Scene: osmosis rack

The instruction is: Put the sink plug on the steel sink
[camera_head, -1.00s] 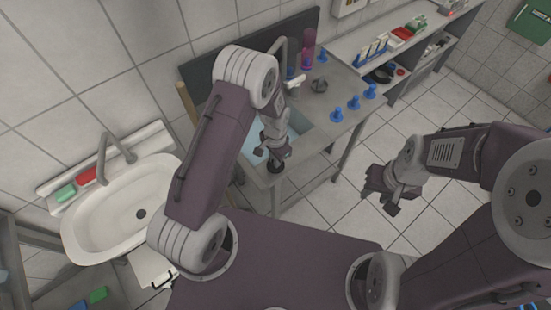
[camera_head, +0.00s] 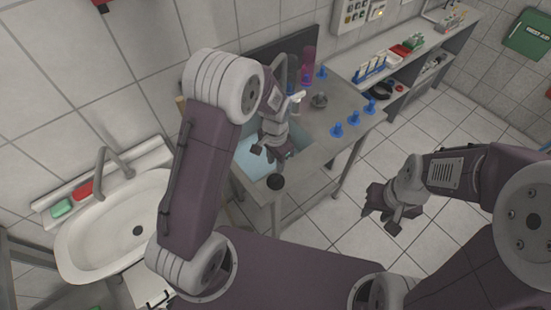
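The sink plug, a small dark round piece (camera_head: 275,182), rests on the front corner of the steel sink (camera_head: 312,150). The sink's basin (camera_head: 252,162) looks pale blue inside. My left gripper (camera_head: 264,155) is above the basin, just behind the plug and apart from it. Its fingers look spread and empty. My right gripper (camera_head: 381,213) hangs over the floor to the right of the sink, open and empty.
Several blue pieces (camera_head: 353,118) and a grey knob-like piece (camera_head: 319,100) stand on the steel top. A tap (camera_head: 281,75) and purple bottle (camera_head: 308,68) are behind. A white washbasin (camera_head: 105,240) is at left, a shelf (camera_head: 425,60) at back right.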

